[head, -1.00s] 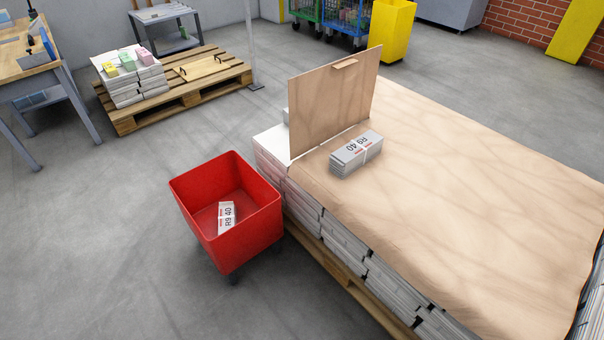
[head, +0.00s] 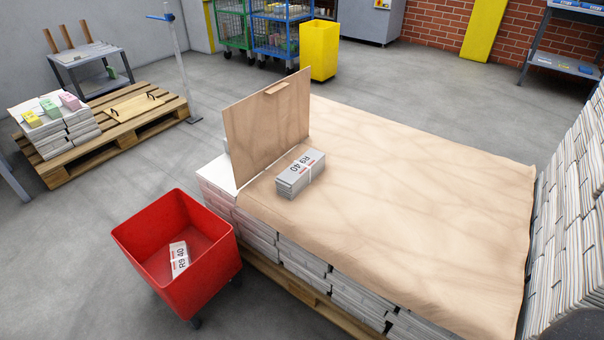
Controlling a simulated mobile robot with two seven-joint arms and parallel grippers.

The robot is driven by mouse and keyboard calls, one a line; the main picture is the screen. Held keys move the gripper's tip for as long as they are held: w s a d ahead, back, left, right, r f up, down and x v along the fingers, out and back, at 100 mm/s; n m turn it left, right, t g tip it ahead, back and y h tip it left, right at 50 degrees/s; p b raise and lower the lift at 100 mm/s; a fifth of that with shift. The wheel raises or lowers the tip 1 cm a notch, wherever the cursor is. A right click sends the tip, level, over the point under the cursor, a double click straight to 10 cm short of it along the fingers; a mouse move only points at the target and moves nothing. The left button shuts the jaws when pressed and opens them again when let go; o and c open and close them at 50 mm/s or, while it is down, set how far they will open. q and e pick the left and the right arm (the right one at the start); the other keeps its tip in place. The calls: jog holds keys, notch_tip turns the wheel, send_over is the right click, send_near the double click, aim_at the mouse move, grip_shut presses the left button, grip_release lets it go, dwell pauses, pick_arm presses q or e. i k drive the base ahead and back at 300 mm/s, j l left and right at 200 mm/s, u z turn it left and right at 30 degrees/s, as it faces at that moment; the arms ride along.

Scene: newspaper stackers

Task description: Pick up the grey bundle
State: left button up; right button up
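A grey bundle (head: 300,173) lies on the brown sheet (head: 420,200) that covers a large pallet stack. It has a white strap and a top label reading R9 40. It lies just right of an upright brown board (head: 262,125), close to the sheet's left end. Another bundle labelled R9 40 (head: 179,260) lies inside the red wheeled bin (head: 190,295). Neither of my grippers shows in the head view.
The red bin stands on the floor left of the stack. A tall newspaper stack (head: 575,200) rises at the right. A pallet (head: 150,130) with papers is at the left. A yellow bin (head: 319,50) and wire carts (head: 275,30) stand behind. Floor at the front left is clear.

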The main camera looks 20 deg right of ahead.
aim_at(292, 180)
jog(key=i+l+z, duration=0.1)
jog(key=z, duration=0.3)
jog(key=i+z, duration=0.55)
jog(key=z, duration=0.25)
